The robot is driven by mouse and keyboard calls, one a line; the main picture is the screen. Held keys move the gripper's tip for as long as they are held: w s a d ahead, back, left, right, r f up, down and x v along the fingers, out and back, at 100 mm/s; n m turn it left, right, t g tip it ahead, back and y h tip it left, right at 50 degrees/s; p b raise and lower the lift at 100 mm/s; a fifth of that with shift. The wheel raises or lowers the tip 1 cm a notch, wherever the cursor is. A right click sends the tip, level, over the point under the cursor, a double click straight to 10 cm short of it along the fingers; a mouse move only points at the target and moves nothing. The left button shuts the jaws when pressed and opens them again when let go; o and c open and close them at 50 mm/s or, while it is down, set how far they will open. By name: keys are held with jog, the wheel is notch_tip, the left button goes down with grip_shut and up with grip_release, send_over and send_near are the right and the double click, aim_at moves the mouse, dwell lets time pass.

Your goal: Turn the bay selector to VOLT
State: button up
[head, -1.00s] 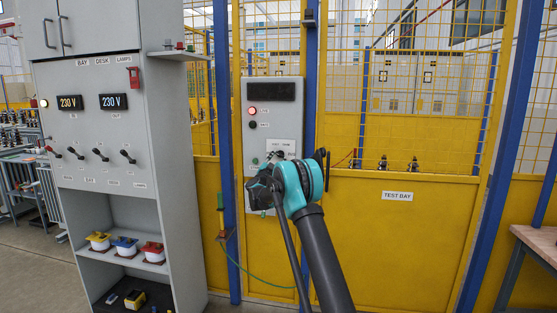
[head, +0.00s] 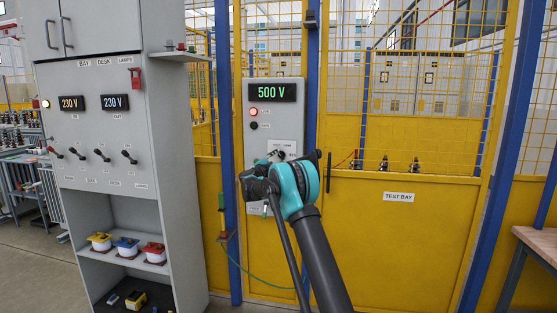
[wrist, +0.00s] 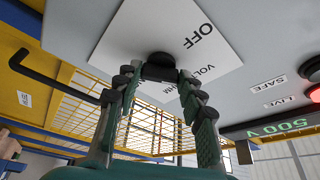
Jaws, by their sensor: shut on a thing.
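The bay selector is a black knob (wrist: 160,58) on a white plate (wrist: 130,32) of the grey panel. In the wrist view the plate shows OFF, part of VOLT and part of OHM; the knob's pointing direction is hidden by the fingers. My gripper (wrist: 160,74) is shut on the knob, one dark finger on each side. In the head view the plate (head: 287,147) shows above my teal wrist, which covers most of the knob. The bay display (head: 272,92) above reads 500 V in green; it also shows in the wrist view (wrist: 280,128).
A red lamp (head: 253,111) is lit on the panel, by the LIVE label in the wrist view. The grey bay desk (head: 105,135) stands at left, its displays reading 230 V. A yellow fence gate (head: 400,240) marked TEST BAY is at right. A black handle (wrist: 55,72) sticks out nearby.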

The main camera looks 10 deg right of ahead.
jog(key=o, duration=1.2)
jog(key=shift+c, duration=0.2)
jog(key=shift+s, duration=0.1)
jog(key=v, duration=1.1)
jog(key=shift+s+a, duration=0.25)
jog(key=shift+s, duration=0.1)
jog(key=shift+f, duration=0.1)
